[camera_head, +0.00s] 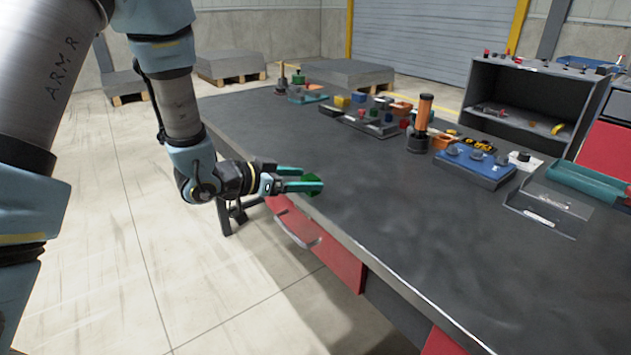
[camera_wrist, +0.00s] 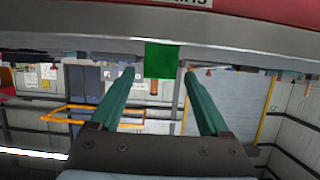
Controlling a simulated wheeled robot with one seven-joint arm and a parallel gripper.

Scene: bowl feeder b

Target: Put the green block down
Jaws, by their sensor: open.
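The green block (camera_head: 312,181) is at the fingertips of my gripper (camera_head: 313,182), at the table's near left edge. In the wrist view the green block (camera_wrist: 162,60) shows as a flat green square between and just beyond the two teal fingertips. The fingers (camera_wrist: 160,74) are spread, with a gap visible on each side of the block. The block seems to rest at the edge of the dark tabletop (camera_head: 400,220), but its underside is hidden in the head view.
Red drawers (camera_head: 325,255) hang under the table's front edge.

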